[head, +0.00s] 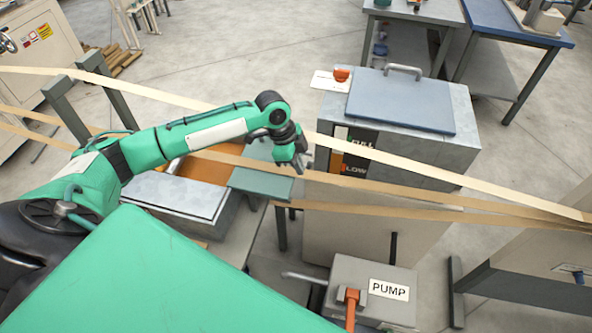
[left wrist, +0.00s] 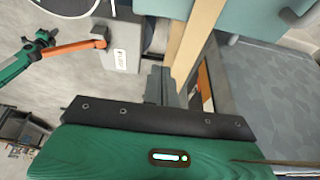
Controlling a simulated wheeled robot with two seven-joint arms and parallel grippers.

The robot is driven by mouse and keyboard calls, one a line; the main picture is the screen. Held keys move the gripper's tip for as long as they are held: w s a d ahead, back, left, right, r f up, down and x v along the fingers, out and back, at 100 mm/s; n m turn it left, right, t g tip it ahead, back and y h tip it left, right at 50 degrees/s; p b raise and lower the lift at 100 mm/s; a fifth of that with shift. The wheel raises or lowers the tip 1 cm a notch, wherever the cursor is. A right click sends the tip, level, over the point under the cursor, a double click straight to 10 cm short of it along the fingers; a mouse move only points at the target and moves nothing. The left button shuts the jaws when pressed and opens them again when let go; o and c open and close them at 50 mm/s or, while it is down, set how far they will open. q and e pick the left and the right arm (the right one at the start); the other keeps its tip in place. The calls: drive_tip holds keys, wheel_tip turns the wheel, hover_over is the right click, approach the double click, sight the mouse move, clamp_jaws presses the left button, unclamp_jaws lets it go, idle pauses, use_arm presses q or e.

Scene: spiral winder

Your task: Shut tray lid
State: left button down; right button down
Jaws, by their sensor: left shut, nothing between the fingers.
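A low metal tray (head: 215,222) with an orange inside stands left of centre in the head view. A pale flat panel (head: 185,192) covers its near part, and orange shows behind it. My left forearm hides part of the tray. My left gripper (head: 295,168) is right of the tray, beside a grey-green plate (head: 262,184), shut and empty. I cannot tell whether it touches the plate. The gripper also shows in the left wrist view (left wrist: 162,88), with nothing visible between its fingers.
A tank with a flat blue lid (head: 400,103) and a FULL/LOW gauge (head: 352,155) stands right of the gripper. Tan strips (head: 440,175) cross the scene near my arm. A pump box (head: 372,290) sits at the lower right.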

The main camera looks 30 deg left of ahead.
sight(252, 177)
use_arm(q)
drive_tip(key=s+p+x, duration=0.1)
drive_tip(key=p+x, duration=0.2)
drive_tip(key=x, duration=0.6)
drive_tip(key=a+p, duration=0.1)
drive_tip(key=a, duration=0.3)
drive_tip(key=shift+r+p, duration=0.15)
drive_tip(key=shift+p, duration=0.2)
drive_tip(key=shift+d, duration=0.1)
drive_tip(key=s+a, duration=0.1)
drive_tip(key=a, duration=0.3)
drive_tip(key=s+a+b, duration=0.1)
drive_tip(key=a, duration=0.4)
drive_tip(key=s+a+b, duration=0.1)
drive_tip(key=a, duration=0.3)
drive_tip(key=shift+s+a, duration=0.3)
drive_tip(key=shift+a, duration=0.1)
